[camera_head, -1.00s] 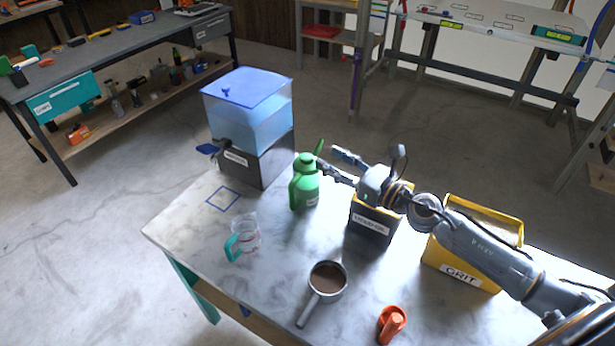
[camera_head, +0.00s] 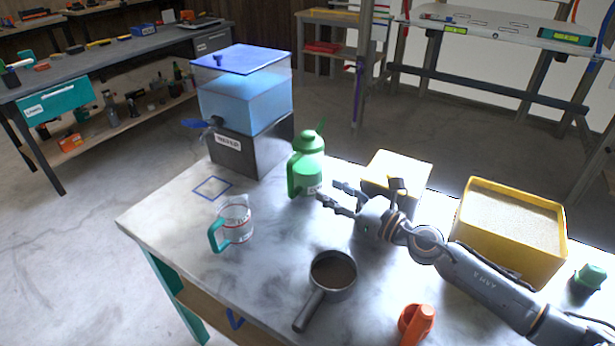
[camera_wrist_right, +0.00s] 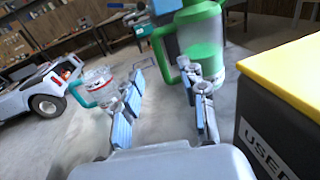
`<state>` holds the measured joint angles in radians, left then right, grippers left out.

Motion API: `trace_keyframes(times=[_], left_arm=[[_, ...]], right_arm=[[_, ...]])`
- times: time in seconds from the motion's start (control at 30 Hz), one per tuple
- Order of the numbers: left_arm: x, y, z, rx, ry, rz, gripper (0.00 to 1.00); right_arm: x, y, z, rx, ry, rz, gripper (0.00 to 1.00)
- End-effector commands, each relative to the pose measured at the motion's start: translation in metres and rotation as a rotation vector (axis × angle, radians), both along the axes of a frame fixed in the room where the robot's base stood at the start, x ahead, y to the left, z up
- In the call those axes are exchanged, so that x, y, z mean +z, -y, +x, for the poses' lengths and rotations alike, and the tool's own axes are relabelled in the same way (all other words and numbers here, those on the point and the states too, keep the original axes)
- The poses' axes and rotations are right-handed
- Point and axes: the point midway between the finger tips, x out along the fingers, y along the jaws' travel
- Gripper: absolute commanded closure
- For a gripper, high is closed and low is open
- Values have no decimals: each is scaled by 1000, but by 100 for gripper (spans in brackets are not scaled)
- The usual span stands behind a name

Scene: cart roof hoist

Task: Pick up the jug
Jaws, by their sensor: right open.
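The clear jug (camera_head: 236,222) with a teal handle and red markings stands upright on the table, left of the middle. It also shows at the left in the right wrist view (camera_wrist_right: 98,82), beyond the left finger. My right gripper (camera_head: 330,194) is open and empty, with its fingers pointing left. It is to the right of the jug and apart from it. In the right wrist view the gripper (camera_wrist_right: 168,85) has its fingers spread. My left gripper is not in view.
A green can (camera_head: 307,165) stands close beyond my right fingertips. A blue water tank (camera_head: 243,95) is at the far table edge. A pan of brown stuff (camera_head: 333,272) and an orange object (camera_head: 417,322) are in front. Yellow-rimmed bins (camera_head: 510,215) stand right. A blue outlined square (camera_head: 212,187) is bare.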

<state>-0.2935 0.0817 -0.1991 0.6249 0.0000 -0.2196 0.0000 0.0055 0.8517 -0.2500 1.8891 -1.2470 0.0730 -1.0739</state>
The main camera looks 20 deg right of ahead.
Motion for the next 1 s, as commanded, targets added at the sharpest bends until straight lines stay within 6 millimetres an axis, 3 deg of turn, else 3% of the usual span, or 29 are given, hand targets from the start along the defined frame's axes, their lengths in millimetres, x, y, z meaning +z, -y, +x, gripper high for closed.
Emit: trace_keyframes(times=[0.4, 0.67, 1.0], left_arm=[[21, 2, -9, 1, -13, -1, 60], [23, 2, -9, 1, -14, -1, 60], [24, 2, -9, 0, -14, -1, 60]], right_arm=[[3, -32, 63, -1, 3, 4, 58], [0, -43, 80, 1, 0, 2, 58], [-3, -67, 117, 1, 1, 2, 58]])
